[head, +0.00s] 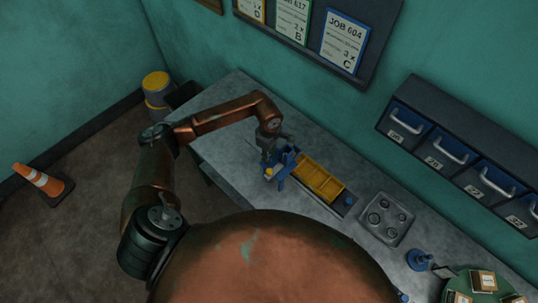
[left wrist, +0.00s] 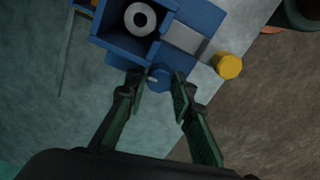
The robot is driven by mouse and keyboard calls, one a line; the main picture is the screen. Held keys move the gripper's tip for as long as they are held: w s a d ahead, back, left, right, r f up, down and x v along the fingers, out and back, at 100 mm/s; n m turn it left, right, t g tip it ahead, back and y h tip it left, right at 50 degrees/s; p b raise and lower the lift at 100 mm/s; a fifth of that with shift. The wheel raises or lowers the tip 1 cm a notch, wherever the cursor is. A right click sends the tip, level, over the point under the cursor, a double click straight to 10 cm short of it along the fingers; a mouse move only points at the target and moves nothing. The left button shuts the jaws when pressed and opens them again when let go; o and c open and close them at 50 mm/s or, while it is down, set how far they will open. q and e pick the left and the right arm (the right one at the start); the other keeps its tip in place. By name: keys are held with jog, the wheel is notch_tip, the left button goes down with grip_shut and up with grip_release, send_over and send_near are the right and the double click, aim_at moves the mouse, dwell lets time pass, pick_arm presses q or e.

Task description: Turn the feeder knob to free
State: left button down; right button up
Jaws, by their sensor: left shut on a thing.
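The feeder is a blue box-like unit (head: 288,160) on the grey workbench, joined to a yellow tray (head: 320,180). In the left wrist view the blue feeder (left wrist: 130,52) has an open square bin with a white ring inside. A small round blue knob (left wrist: 159,78) with a pale mark sits on its near side. My left gripper (left wrist: 160,90) has its two fingers on either side of this knob, shut on it. In the head view the left gripper (head: 268,155) is at the feeder's left end. My right gripper is not in view.
The grey workbench (head: 235,125) runs along the teal wall. A metal plate with round recesses (head: 386,218), a blue stand (head: 419,259) and a green round tray (head: 458,296) lie to the right. Blue drawers (head: 455,146) hang above. An orange cone (head: 44,183) stands on the floor.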

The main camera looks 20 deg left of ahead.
pick_arm(q)
jog(key=shift+f+n+b, duration=0.1)
jog(key=shift+n+b, duration=0.3)
jog(key=shift+b, duration=0.15)
jog(key=n+b, duration=0.3)
jog(key=shift+f, duration=0.1)
jog(key=n+b, duration=0.3)
jog(key=n, duration=0.1)
jog(key=shift+n, duration=0.3)
jog(key=n+b, duration=0.3)
jog(key=n, duration=0.1)
jog(key=shift+w+n, duration=0.1)
jog(key=shift+n, duration=0.2)
jog(key=n+b, duration=0.1)
jog(key=n, duration=0.1)
jog(key=n+b, duration=0.1)
jog(key=n, duration=0.1)
jog(key=shift+r+n, duration=0.2)
jog(key=shift+n, duration=0.2)
jog(key=c, duration=1.7)
grip_release()
